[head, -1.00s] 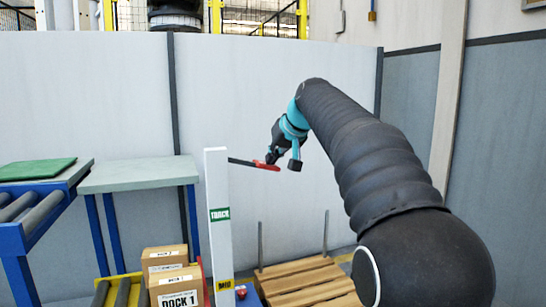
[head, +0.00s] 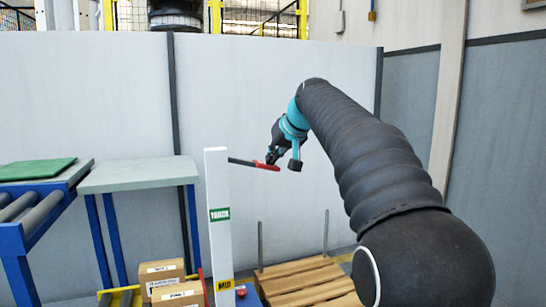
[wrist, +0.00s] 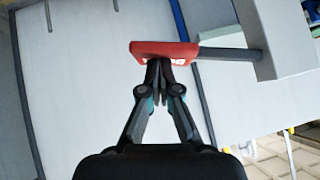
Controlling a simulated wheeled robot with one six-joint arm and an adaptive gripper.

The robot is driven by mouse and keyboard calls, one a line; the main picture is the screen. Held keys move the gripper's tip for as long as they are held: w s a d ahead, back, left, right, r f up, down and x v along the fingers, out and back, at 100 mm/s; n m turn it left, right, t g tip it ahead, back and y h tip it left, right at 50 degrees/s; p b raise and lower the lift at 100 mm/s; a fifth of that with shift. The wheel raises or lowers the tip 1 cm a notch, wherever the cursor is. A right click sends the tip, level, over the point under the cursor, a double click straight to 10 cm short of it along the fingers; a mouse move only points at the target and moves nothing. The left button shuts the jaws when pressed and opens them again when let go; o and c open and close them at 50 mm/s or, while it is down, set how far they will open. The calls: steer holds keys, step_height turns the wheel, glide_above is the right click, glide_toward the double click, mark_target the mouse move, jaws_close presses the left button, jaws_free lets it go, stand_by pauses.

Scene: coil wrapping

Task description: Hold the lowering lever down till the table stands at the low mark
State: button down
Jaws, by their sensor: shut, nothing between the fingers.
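The lever is a dark bar with a red handle (head: 266,165), sticking out to the right from a white post (head: 218,225). My gripper (head: 272,156) is at the red handle with its fingers shut and nothing between them. In the wrist view, the shut fingertips (wrist: 160,84) meet the edge of the red handle (wrist: 165,50) and seem to touch it. The table is a yellow-edged roller table (head: 124,290) at the bottom left of the post, bearing cardboard boxes (head: 162,273). A yellow MID mark (head: 225,284) shows on the post. The low mark is out of view.
A grey-green bench (head: 140,174) and a blue-framed roller conveyor (head: 45,212) with a green pad stand at the left. A wooden pallet (head: 305,282) with upright stakes lies right of the post. A pale wall panel closes the back.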

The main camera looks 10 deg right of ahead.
mark_target(276, 167)
steer(key=shift+f, duration=0.5)
steer(key=shift+w+r+p, duration=0.1)
steer(key=shift+r+p, duration=0.4)
steer(key=shift+p, duration=0.05)
steer(key=r+p, duration=0.1)
steer(key=r, duration=0.1)
steer(key=d+r+p, duration=0.1)
steer(key=r+p, duration=0.1)
steer(key=shift+p, duration=0.3)
steer(key=v, duration=1)
steer(key=shift+d, duration=0.3)
steer(key=shift+w, duration=0.1)
